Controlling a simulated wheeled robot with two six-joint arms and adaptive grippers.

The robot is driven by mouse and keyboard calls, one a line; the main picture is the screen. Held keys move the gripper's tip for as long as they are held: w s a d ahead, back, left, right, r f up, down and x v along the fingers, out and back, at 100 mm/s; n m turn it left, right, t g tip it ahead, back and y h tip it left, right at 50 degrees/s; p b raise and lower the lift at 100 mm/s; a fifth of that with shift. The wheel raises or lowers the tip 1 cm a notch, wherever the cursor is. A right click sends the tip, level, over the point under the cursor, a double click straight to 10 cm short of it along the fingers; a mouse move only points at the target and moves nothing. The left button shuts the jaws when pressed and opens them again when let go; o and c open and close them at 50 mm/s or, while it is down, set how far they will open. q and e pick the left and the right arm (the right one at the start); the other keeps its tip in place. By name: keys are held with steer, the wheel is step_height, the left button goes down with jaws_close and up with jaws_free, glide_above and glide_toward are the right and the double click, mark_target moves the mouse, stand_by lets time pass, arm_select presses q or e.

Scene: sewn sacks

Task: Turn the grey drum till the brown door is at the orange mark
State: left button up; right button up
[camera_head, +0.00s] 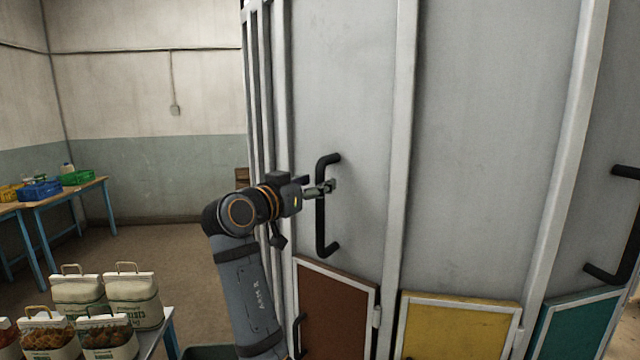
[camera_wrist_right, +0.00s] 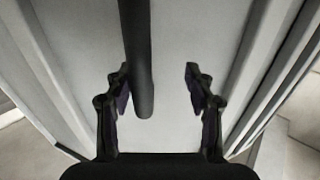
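The grey drum (camera_head: 475,130) fills the right half of the head view. The brown door (camera_head: 335,312) is low on it, with a white frame and a small black handle. Above it a black bar handle (camera_head: 321,225) stands upright on the grey panel. My right gripper (camera_head: 318,188) is at this bar's upper half. In the right wrist view my right gripper (camera_wrist_right: 157,75) is open, with the black bar (camera_wrist_right: 138,60) between its fingers, nearer the left one. I cannot tell if they touch. The orange mark and my left gripper are not in view.
A yellow door (camera_head: 458,325) and a teal door (camera_head: 575,325) sit right of the brown one. Another black handle (camera_head: 628,225) is at the far right. Sewn sacks (camera_head: 132,295) stand on a table at lower left. Blue-legged tables with crates (camera_head: 40,190) are behind.

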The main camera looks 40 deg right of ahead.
steer(key=shift+w+a+f, duration=0.2)
steer(key=shift+w+f, duration=0.1)
steer(key=shift+w, duration=0.1)
